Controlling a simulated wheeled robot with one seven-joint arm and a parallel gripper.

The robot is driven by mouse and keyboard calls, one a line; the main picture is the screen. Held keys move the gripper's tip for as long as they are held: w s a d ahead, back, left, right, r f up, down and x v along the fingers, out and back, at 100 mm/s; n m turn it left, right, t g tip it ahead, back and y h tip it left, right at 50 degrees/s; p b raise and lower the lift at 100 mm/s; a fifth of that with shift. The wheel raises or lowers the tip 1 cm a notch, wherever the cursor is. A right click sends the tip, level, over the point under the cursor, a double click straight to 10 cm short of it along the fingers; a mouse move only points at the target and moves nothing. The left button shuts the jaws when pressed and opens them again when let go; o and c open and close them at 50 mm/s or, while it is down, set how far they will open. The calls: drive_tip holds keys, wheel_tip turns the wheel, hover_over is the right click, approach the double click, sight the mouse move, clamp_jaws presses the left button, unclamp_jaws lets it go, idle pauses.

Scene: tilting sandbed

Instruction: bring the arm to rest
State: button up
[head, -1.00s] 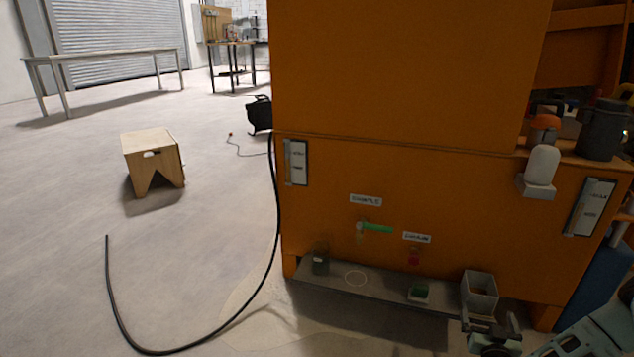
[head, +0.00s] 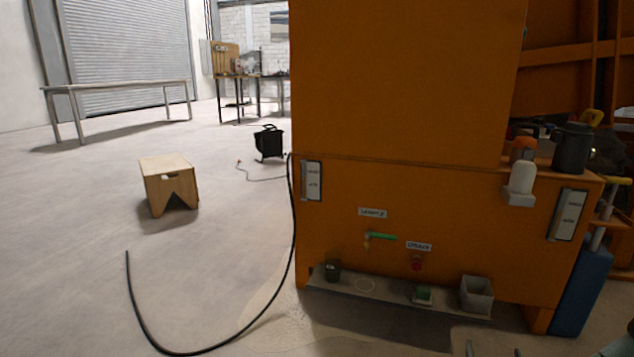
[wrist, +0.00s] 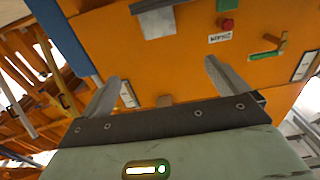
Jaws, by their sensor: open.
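My gripper (wrist: 160,88) shows in the wrist view with its two grey fingers spread apart and nothing between them. Beyond it is the orange front of the sandbed rig (wrist: 150,62), seen turned over, with a green-handled tap (wrist: 265,54) and a red knob (wrist: 227,24). In the head view only small parts of my arm show at the bottom right edge, by the rig's lower right. The rig (head: 400,80) fills the right half there. Its green tap (head: 381,237) and red knob (head: 416,264) are on the lower panel.
A grey shelf (head: 385,301) at the rig's foot bears a dark jar (head: 332,271), a green-topped block (head: 422,295) and a grey bin (head: 476,294). A black hose (head: 150,335) curves over the floor. A wooden stool (head: 168,186) stands left. The floor between is open.

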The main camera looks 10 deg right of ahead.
drive_tip(key=w+a+r+n+g+y+p, duration=0.2)
drive_tip(key=w+a+r+n+y, duration=0.2)
drive_tip(key=w+a+r+y, duration=0.3)
drive_tip(key=w+a+r+n+g+y+p, duration=0.1)
drive_tip(key=w+a+r+n+y, duration=0.45)
drive_tip(key=a, duration=0.45)
drive_tip(key=s+a+r+n+g+p, duration=0.1)
drive_tip(key=s+a+r+g, duration=0.2)
drive_tip(key=a+r, duration=0.45)
drive_tip(key=s+a+r+n+g+p, duration=0.2)
drive_tip(key=a+r+g, duration=0.15)
drive_tip(key=a, duration=0.65)
drive_tip(key=s+a+r+n+g+h+p, duration=0.1)
drive_tip(key=s+a+r+g, duration=0.15)
drive_tip(key=s+r, duration=0.55)
drive_tip(key=s+a+r+g+h+p, duration=0.1)
drive_tip(key=s+a+r, duration=0.25)
drive_tip(key=s, duration=0.75)
drive_tip(key=s+a+r+n+g+p, duration=0.1)
drive_tip(key=s+a+r+g, duration=0.15)
drive_tip(key=s+r, duration=0.6)
wheel_tip(320, 180, up, 36)
drive_tip(key=p, duration=3.8)
drive_tip(key=shift+s+f, duration=0.15)
drive_tip(key=shift+s, duration=0.25)
